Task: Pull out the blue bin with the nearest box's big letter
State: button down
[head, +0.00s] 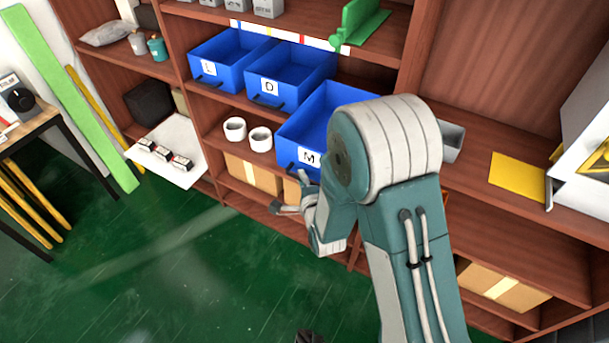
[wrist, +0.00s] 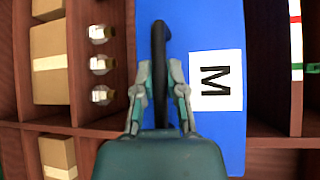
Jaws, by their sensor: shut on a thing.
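A blue bin marked M (head: 300,143) juts out from the shelf, its front farther forward than the other bins. In the wrist view its blue front (wrist: 225,130) and the big M label (wrist: 215,80) are clear. My gripper (wrist: 160,78) is shut on this bin's black handle (wrist: 160,40); my gripper (head: 291,197) also shows in the head view, partly behind my arm. Blue bins marked L (head: 215,78) and, it seems, D (head: 262,99) stand to its left. Three small black-and-white boxes (head: 164,153) sit on a white panel (head: 179,137); their letters are too small to read.
Two white cups (head: 260,140) stand on the shelf below the bins. Cardboard boxes (head: 254,175) fill the lower shelf. My arm covers part of the M bin. The green floor (head: 180,260) before the shelf is clear. A wooden table (head: 28,125) stands at left.

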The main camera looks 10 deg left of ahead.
jog(key=shift+s+a+f, duration=0.1)
jog(key=shift+s+f, duration=0.05)
jog(key=shift+s, duration=0.05)
jog(key=c, duration=0.9)
grip_release()
jog(key=shift+o, duration=1.1)
jog(key=shift+w, duration=0.1)
jog(key=v, duration=0.7)
jog(key=shift+s, duration=0.2)
